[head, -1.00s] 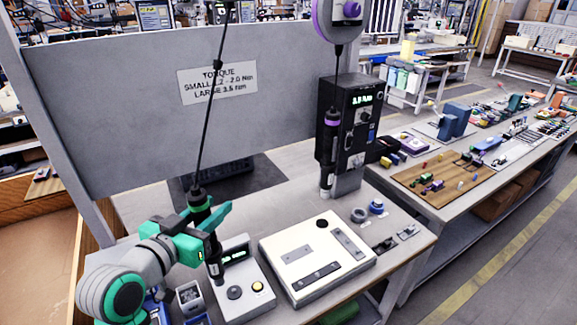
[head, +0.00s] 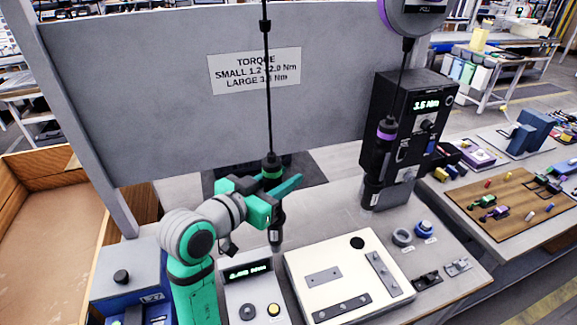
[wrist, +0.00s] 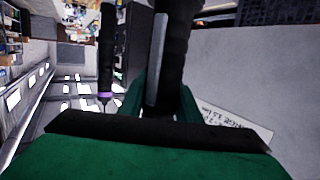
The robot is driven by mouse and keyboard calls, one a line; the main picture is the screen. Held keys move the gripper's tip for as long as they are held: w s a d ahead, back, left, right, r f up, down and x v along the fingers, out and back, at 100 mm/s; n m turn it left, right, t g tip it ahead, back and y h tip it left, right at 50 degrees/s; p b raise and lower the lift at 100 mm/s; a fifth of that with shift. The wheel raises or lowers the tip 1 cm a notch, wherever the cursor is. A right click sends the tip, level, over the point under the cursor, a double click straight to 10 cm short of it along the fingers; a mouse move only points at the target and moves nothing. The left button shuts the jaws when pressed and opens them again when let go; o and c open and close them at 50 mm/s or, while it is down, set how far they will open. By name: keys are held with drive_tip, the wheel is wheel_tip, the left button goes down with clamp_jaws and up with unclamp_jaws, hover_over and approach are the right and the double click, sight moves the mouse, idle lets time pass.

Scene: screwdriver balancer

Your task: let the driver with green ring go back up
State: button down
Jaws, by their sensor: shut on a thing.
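The driver with green ring (head: 271,168) is a dark, upright tool hanging on a taut, nearly vertical black cable. My gripper (head: 274,204) is shut around its body below the green ring. The driver's lower end (head: 276,238) hangs in front of the back panel, seemingly above the bench. In the wrist view the driver's dark body (wrist: 176,45) stands between my green fingers (wrist: 163,108); its ring is not visible there. The driver with purple ring (head: 386,135) hangs at the right beside a black box, apart from my gripper.
A tester with a green display (head: 247,290) and a pale plate fixture (head: 340,260) stand below the driver. A black controller (head: 410,105) reads 3.5 Nm. A grey panel (head: 130,95) with a torque sign (head: 254,70) rises behind. Small caps (head: 424,229) lie at the right.

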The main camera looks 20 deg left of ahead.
wheel_tip(320, 180, up, 4)
drive_tip(key=shift+s+r, duration=0.1)
drive_tip(key=shift+r, duration=0.1)
idle(0.3)
unclamp_jaws()
idle(0.6)
